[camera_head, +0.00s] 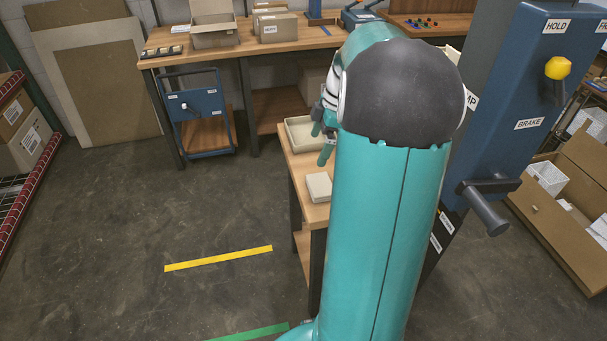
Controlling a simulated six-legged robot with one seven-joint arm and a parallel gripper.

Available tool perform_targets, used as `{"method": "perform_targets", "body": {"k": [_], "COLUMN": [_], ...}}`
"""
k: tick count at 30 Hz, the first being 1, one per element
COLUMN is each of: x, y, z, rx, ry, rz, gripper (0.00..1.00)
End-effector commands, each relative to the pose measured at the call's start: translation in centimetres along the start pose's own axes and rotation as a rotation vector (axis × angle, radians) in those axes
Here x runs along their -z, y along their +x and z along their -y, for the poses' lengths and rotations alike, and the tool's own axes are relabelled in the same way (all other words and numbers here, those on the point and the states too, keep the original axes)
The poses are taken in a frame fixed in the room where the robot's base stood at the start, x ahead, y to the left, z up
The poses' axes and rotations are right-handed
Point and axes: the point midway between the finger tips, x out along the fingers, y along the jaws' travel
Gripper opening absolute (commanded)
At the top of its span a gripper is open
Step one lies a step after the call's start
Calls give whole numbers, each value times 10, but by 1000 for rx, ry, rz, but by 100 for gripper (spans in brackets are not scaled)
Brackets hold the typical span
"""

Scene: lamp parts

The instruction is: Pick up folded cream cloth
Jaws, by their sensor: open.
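A pale cream, block-shaped item that looks like the folded cream cloth (318,187) lies on the small wooden table, near its front left corner. My gripper (321,138) shows just left of my arm, over or beside a cream tray (293,136) on the same table. Its teal fingers are apart, and I see nothing between them. The gripper is farther back than the cloth and apart from it in the picture. My teal arm hides most of the table and part of the gripper. I cannot tell the gripper's height above the tray.
A blue panel (518,75) with a yellow knob and a grey handle stands close on the right. An open cardboard box (535,205) lies beyond it. A long workbench (285,43) and a blue cart (201,108) are behind.

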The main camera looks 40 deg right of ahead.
Motion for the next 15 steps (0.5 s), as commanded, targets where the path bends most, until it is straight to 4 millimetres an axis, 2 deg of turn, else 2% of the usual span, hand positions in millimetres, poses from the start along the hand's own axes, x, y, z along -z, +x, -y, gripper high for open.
{"method": "perform_targets", "body": {"k": [1,3,6,11,15], "x": [-26,-50,-71,-80,-76], "y": [4,8,12,23,48], "z": [-9,-17,-24,-26,-26], "rx": [10,16,17,18,19], "ry": [-23,-74,-124,-150,-150], "rz": [-26,-56,-86,-100,-99], "gripper": [100,100,100,100,100]}}
